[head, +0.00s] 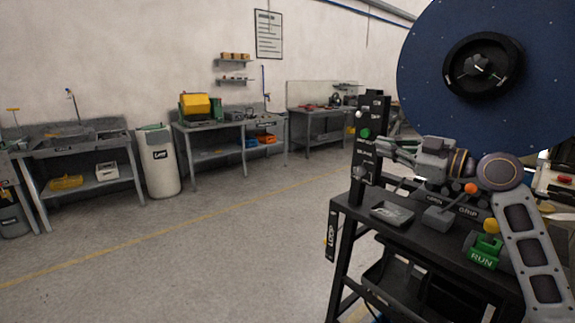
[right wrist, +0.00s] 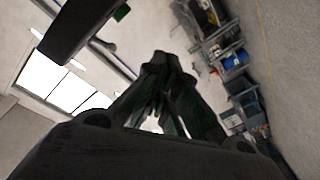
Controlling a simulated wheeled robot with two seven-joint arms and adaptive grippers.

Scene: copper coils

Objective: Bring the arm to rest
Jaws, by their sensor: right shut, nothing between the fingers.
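My right arm comes in from the lower right in the head view, bent at a rounded joint. Its gripper (head: 386,148) points left, above the black machine table and close to the black control post (head: 366,145) with a green button. I cannot tell whether it touches the post. The gripper is shut and empty. In the right wrist view its dark fingers (right wrist: 165,68) come together, with nothing between them. My left gripper is in neither view.
A large blue reel (head: 430,60) stands behind and above my right arm. The black table (head: 400,228) carries a small tray (head: 392,213), an orange-knobbed lever (head: 471,188) and a green RUN block (head: 486,251). Workbenches (head: 215,124) line the far wall; the floor at left is clear.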

